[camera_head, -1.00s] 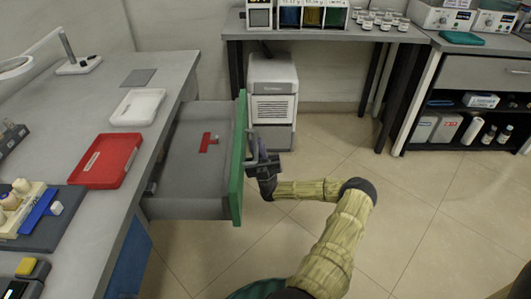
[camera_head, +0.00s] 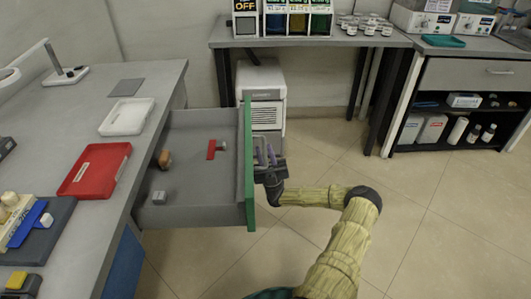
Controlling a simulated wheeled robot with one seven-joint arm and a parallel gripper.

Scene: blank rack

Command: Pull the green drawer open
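The green drawer front (camera_head: 248,165) stands well out from the grey workbench at left. Its grey tray (camera_head: 190,183) is open to view. Inside lie a red piece with a pale end (camera_head: 212,149), a brown rounded object (camera_head: 165,159) and a small grey block (camera_head: 159,197). My gripper (camera_head: 267,156) is at the outer face of the green front, at handle height. Its fingers show as thin upright purplish shapes close to the front. The handle is mostly hidden, and I cannot tell whether the fingers grip it.
The workbench (camera_head: 110,190) bears a red tray (camera_head: 95,170) and a white tray (camera_head: 126,117). A white cabinet unit (camera_head: 265,95) stands on the floor behind the drawer. The tiled floor (camera_head: 410,235) to the right of my arm is clear.

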